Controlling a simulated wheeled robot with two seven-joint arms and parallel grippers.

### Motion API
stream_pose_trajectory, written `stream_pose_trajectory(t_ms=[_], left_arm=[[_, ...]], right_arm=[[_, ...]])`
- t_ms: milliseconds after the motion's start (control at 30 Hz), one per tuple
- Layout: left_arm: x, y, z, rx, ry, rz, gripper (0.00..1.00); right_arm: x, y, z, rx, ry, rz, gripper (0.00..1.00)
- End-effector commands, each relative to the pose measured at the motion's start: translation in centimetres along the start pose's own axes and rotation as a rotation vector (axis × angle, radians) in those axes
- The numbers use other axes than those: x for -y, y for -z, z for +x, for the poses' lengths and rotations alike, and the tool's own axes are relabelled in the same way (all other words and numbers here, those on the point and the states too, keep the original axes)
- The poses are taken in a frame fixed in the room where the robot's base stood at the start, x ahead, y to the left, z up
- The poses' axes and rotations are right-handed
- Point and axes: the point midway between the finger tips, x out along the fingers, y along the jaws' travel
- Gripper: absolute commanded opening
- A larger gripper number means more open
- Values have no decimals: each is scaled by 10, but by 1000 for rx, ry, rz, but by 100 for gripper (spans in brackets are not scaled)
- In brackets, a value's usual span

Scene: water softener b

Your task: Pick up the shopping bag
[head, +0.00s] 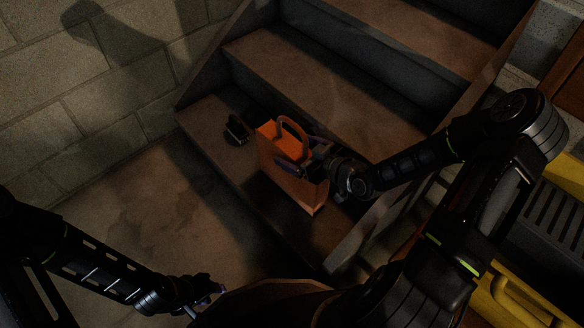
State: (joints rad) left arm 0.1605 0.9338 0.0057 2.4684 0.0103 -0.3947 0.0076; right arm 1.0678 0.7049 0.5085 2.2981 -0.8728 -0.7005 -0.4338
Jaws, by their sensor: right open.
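The orange shopping bag (289,180) stands upright on the lowest stair step, with its looped handle (293,129) rising from the top. My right gripper (305,166) is at the bag's upper right, by its top opening and just below the handle. Its fingers are open. They overlap the bag in the picture, and I cannot tell whether they touch it. My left gripper (208,289) is low in the picture, over the floor, well away from the bag. It is small and dark, and its jaw state is unclear.
A small dark object (236,130) sits on the step left of the bag. Wooden stairs (310,80) rise behind it, and a block wall (90,90) stands at the left. A rounded brown object (265,300) is at the bottom. A yellow item (505,300) is at right. The left floor is clear.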

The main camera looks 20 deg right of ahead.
Motion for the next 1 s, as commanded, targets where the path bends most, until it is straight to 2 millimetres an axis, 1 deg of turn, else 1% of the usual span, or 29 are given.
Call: stream_pose_trajectory(t_ms=[100,133,1000], left_arm=[[0,0,0,0,0,0,36],[0,0,0,0,0,0,36],[0,0,0,0,0,0,36]], right_arm=[[0,0,0,0,0,0,94],[0,0,0,0,0,0,92],[0,0,0,0,0,0,21]])
